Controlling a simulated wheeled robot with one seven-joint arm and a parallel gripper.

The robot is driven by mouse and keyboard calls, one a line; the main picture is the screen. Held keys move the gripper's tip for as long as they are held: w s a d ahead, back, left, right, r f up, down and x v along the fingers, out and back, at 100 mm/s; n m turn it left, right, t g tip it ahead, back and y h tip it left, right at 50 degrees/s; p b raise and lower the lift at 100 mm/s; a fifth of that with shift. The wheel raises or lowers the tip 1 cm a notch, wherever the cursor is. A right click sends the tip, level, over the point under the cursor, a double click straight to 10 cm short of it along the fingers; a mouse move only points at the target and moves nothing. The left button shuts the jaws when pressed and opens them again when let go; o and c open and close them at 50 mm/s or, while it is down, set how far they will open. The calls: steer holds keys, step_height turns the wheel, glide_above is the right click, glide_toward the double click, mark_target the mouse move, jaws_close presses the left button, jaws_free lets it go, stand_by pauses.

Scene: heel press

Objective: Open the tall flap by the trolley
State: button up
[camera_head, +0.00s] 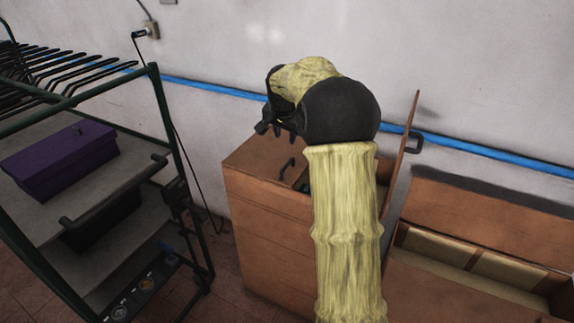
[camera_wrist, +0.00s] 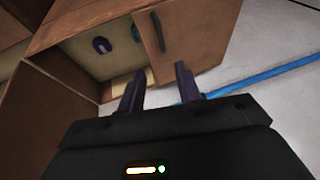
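The tall brown cabinet (camera_head: 262,235) stands beside the trolley (camera_head: 160,110). A flat flap with a dark handle (camera_head: 287,170) covers the left part of its top. That flap (camera_wrist: 190,40) and its handle (camera_wrist: 159,32) show in the wrist view. At the cabinet's right side a flap (camera_head: 408,125) stands upright, with a handle on its outer face. The opening between them shows a purple item (camera_wrist: 102,45) and a teal item (camera_wrist: 136,33) inside. My gripper (camera_head: 275,130) is above the left flap. Its fingers (camera_wrist: 160,80) are apart and empty; the handle is not between them.
The trolley carries a purple box (camera_head: 60,160) and black rods on top. A lower open cabinet (camera_head: 480,240) stands at the right. The wall (camera_head: 480,80) with a blue stripe is close behind. My arm hides part of the tall cabinet.

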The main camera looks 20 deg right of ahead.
mark_target(287, 164)
steer(key=shift+w+d+r, duration=0.15)
steer(key=shift+d, duration=0.05)
steer(key=p+x, duration=0.2)
steer(key=x, duration=1.5)
steer(key=shift+w, duration=0.1)
jaws_close()
